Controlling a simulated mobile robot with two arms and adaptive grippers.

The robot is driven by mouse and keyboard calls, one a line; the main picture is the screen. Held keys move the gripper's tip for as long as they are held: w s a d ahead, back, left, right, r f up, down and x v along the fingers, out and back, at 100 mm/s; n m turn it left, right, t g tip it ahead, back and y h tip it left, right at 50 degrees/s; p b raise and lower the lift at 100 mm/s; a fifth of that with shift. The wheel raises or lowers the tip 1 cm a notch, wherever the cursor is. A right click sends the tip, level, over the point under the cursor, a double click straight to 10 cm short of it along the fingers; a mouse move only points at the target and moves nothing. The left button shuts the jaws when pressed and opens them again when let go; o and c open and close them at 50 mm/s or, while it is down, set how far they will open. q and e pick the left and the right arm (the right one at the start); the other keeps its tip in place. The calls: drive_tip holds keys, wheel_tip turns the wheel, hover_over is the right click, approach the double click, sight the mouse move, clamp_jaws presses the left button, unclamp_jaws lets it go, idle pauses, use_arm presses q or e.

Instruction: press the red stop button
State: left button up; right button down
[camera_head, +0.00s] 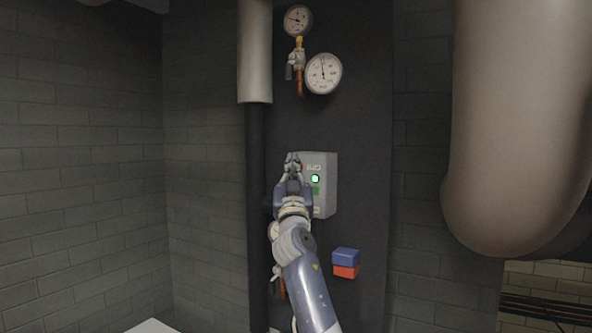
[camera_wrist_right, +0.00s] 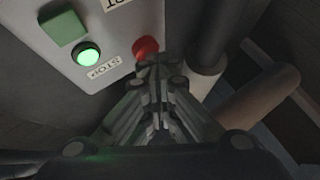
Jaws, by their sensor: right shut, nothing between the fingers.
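The grey control box (camera_head: 325,172) is on the dark wall panel in the head view, partly hidden behind my right gripper (camera_head: 293,160). In the right wrist view the red stop button (camera_wrist_right: 146,47) sits on the box face beside a "STOP" label (camera_wrist_right: 104,68). My right gripper (camera_wrist_right: 160,70) is shut and empty, its fingertips right at the lower edge of the red button. I cannot tell whether they touch it. A lit green lamp (camera_wrist_right: 88,53) and a green square button (camera_wrist_right: 62,28) are to the left. The red button is hidden in the head view. My left gripper is not in view.
Two gauges (camera_head: 297,20) (camera_head: 323,73) and a small valve (camera_head: 297,62) are above the box. A blue and red block (camera_head: 345,262) is on the panel below. A large pipe (camera_head: 510,120) fills the right side. A vertical pipe (camera_head: 255,60) runs at left.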

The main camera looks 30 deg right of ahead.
drive_tip(key=shift+d, duration=0.1)
idle(0.5)
drive_tip(key=shift+s+a, duration=0.35)
drive_tip(key=shift+a, duration=0.35)
drive_tip(key=shift+s+a, duration=0.4)
drive_tip(key=shift+a, duration=0.3)
drive_tip(key=shift+s+a, duration=0.45)
drive_tip(key=shift+a, duration=0.3)
drive_tip(key=shift+s+a, duration=0.4)
drive_tip(key=shift+a, duration=0.3)
drive_tip(key=shift+f, duration=0.15)
